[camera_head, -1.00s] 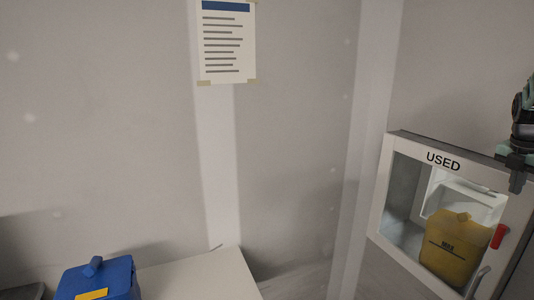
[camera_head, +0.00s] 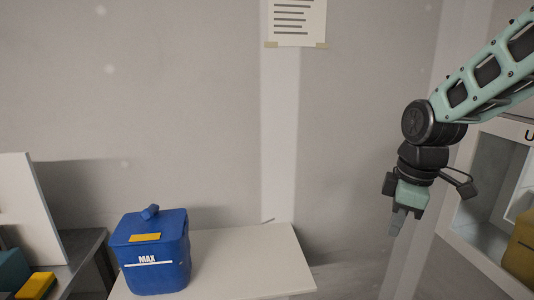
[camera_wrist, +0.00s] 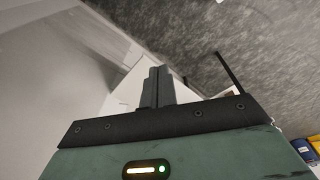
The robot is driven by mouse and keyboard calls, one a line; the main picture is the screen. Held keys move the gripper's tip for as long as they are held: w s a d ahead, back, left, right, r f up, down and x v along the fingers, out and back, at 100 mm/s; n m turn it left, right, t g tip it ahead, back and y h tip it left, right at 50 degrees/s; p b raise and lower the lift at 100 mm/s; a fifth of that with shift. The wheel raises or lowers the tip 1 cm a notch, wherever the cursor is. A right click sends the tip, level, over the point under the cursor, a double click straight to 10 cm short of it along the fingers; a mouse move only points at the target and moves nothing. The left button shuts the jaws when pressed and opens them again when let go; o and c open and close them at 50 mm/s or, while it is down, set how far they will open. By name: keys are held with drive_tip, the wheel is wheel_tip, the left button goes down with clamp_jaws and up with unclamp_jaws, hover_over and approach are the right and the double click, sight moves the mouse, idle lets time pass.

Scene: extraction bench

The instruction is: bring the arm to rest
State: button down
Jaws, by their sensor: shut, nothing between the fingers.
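My gripper (camera_head: 398,222) hangs from my green and black arm at the right of the head view, pointing down in the air. It is in front of the wall, left of the white wall cabinet. In the wrist view my gripper (camera_wrist: 157,88) shows its two fingers together, with nothing between them. No object touches it in either view.
A blue bin (camera_head: 152,255) marked MAX stands on a white table (camera_head: 245,262). The white cabinet (camera_head: 470,245) at the right holds a yellow container (camera_head: 522,250). A dark bench (camera_head: 85,255) with a yellow block (camera_head: 36,286) is at the left.

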drive_tip(key=s+a+f+m+b, duration=0.1)
drive_tip(key=s+a+f+b, duration=0.1)
drive_tip(key=s+a, duration=0.3)
drive_tip(key=s+a+f+m+b, duration=0.1)
drive_tip(key=s+a+f+b, duration=0.1)
drive_tip(key=s+a+f, duration=0.3)
drive_tip(key=s+a+f+m+g+b, duration=0.1)
drive_tip(key=s+a+f+b, duration=0.2)
drive_tip(key=s, duration=0.7)
drive_tip(key=shift+s+a+f+m, duration=0.4)
drive_tip(key=shift+a+f, duration=0.25)
drive_tip(key=shift+a, duration=0.5)
